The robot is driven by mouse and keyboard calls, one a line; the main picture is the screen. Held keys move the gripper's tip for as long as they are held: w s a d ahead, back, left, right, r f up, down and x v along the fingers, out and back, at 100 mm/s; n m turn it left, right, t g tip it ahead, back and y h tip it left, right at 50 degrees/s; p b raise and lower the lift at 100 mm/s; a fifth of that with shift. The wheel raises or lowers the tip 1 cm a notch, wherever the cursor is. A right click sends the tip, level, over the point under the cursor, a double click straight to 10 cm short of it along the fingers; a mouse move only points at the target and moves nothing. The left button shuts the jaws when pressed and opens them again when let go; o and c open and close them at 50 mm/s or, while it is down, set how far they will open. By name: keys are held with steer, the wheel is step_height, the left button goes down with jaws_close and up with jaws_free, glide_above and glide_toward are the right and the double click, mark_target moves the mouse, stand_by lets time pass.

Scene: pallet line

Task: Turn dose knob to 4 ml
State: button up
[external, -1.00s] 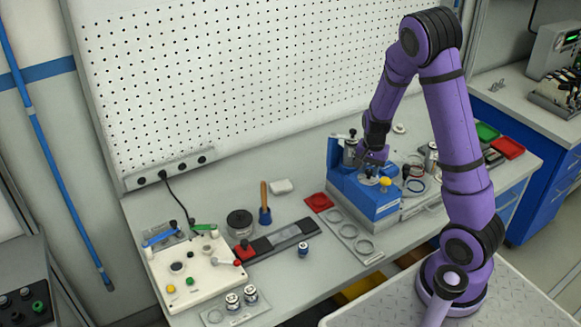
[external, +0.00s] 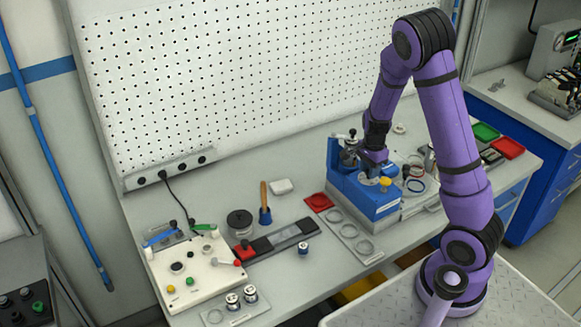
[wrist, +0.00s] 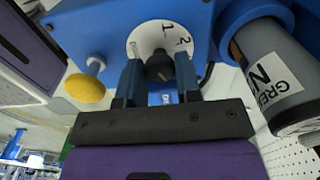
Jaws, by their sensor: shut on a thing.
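The dose knob (wrist: 158,67) is small and black. It sits at the middle of a round white dial (wrist: 147,34) on the blue dispenser (external: 349,190). The printed numbers 1 and 2 show on the dial; the rest of the scale is hidden behind my fingers, and I cannot read which mark the knob points to. My gripper (wrist: 158,75) has one finger on each side of the knob and is shut on it. In the external view my gripper (external: 375,162) reaches down onto the dispenser's top, and the knob is hidden there.
A yellow button (wrist: 77,88) stands close beside the dial. A grey canister (wrist: 268,75) with a partly visible label is on the other side.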

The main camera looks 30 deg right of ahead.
steer(key=shift+w, duration=0.1)
steer(key=o, duration=0.9)
step_height(320, 180, up, 11)
steer(key=shift+f, duration=0.1)
stand_by(0.5)
steer(key=s+a+r+n+t, duration=0.1)
steer(key=s+a+r+n, duration=0.1)
steer(key=s+r+n, duration=0.3)
steer(key=s+a+r+n+t, duration=0.2)
steer(key=s+r+n, duration=0.4)
steer(key=s, duration=0.4)
steer(key=s+a+r+n+t, duration=0.2)
steer(key=s+r+n, duration=0.4)
steer(key=s, duration=0.2)
steer(key=shift+s+a+r+n, duration=0.15)
steer(key=shift+s+n, duration=0.1)
steer(key=shift+n, duration=0.05)
